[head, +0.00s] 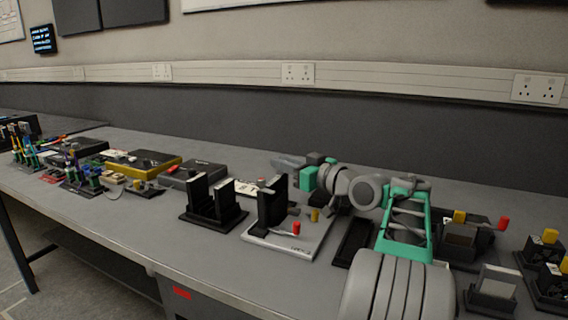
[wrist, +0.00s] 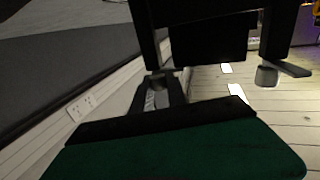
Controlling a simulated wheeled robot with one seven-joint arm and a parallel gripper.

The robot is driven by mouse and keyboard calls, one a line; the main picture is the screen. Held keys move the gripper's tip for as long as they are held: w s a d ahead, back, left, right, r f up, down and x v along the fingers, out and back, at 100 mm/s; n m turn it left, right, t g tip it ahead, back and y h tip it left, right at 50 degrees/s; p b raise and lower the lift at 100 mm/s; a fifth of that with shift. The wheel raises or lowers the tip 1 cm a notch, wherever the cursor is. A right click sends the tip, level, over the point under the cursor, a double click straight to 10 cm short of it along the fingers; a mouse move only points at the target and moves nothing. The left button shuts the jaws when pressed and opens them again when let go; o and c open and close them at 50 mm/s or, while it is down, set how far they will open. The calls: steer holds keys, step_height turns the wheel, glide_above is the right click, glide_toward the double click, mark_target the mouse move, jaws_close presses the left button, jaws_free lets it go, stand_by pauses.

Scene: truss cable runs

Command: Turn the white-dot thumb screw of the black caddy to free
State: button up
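My gripper (head: 290,162) is at the end of my grey and green arm, above the back of the bench and pointing left. Its fingers are small and partly hidden here, so its opening is not clear. A black holder with two uprights (head: 213,212) stands left of it. Another black upright (head: 271,212) stands on a pale plate (head: 285,245), nearer to my gripper. I cannot tell which is the black caddy, and no white dot is legible. In the wrist view, dark bars and a grey knob-like piece (wrist: 267,75) show beyond the dark green body.
Dark boxes, one yellow-edged (head: 145,165), and cable stands (head: 80,180) fill the left. More black fixtures (head: 493,285) stand at the right. The wall runs close behind the bench.

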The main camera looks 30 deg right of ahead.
jaws_close()
steer(key=h+b, duration=0.1)
steer(key=m+h+b, duration=0.2)
steer(key=shift+a+f, duration=0.25)
steer(key=m+h+b, duration=0.1)
steer(key=h, duration=0.1)
steer(key=shift+w+r+m+h+b, duration=0.1)
steer(key=shift+r+m+h+b, duration=0.05)
steer(key=shift+m+h+b, duration=0.2)
steer(key=shift+d+r+m+h, duration=0.1)
steer(key=shift+d+m+h, duration=0.1)
steer(key=shift+m+h, duration=0.5)
